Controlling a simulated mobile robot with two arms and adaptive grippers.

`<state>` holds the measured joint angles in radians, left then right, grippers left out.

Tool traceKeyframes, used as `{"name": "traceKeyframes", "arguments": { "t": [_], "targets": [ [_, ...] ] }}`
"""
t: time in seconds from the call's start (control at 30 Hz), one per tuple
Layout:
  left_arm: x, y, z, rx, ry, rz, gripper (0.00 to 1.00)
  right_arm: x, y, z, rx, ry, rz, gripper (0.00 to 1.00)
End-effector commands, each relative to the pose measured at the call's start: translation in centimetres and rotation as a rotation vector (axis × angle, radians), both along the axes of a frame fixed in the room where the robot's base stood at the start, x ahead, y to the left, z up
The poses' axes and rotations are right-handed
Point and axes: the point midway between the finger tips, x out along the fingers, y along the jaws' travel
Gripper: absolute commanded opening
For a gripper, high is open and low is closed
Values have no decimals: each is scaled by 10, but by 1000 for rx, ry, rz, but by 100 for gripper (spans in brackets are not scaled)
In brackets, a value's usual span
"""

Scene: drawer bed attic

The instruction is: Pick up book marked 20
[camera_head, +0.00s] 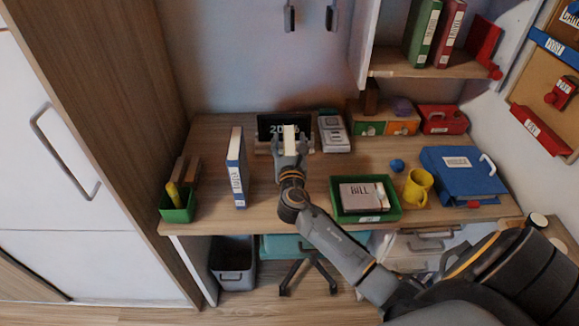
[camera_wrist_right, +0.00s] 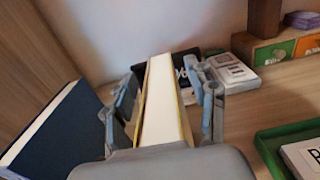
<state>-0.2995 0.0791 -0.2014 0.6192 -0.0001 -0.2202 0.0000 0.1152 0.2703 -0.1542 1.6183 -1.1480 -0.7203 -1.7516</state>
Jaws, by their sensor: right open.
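My right gripper (camera_head: 291,143) is open above the back middle of the desk. Its fingers, also in the right wrist view (camera_wrist_right: 165,100), stand on either side of a thin upright book with yellow covers and white pages (camera_wrist_right: 163,105). Gaps show between the fingers and the covers. In the head view only a pale strip of this book (camera_head: 291,138) shows; no number on it is readable. Behind it is a dark panel (camera_head: 267,122) with white figures starting with 20, partly hidden. My left gripper is out of view.
A blue book (camera_head: 237,170) stands upright left of the gripper, on the desk (camera_head: 300,200). A green tray (camera_head: 337,208) holding a box marked BILL sits right of my forearm. A grey device (camera_head: 333,134) lies close to the right. A green pen holder (camera_head: 178,208) stands far left.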

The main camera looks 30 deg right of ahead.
Motion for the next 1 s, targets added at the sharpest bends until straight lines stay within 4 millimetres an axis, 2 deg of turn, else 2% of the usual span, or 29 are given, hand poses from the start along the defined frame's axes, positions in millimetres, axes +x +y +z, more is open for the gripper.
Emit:
{"name": "traceKeyframes", "arguments": {
  "t": [0.07, 0.1, 0.37, 0.8, 1.0],
  "targets": [
    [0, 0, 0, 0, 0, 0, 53, 0, 0, 0, 0, 0, 0, 57],
    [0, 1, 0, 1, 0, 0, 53, 0, 0, 0, 0, 0, 0, 53],
    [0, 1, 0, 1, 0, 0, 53, 0, 0, 0, 0, 0, 0, 0],
    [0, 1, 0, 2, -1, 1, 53, 0, 0, 3, -2, -3, 0, 0],
    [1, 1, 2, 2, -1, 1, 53, 0, 0, 13, -2, -6, 0, 0]
  ]
}}
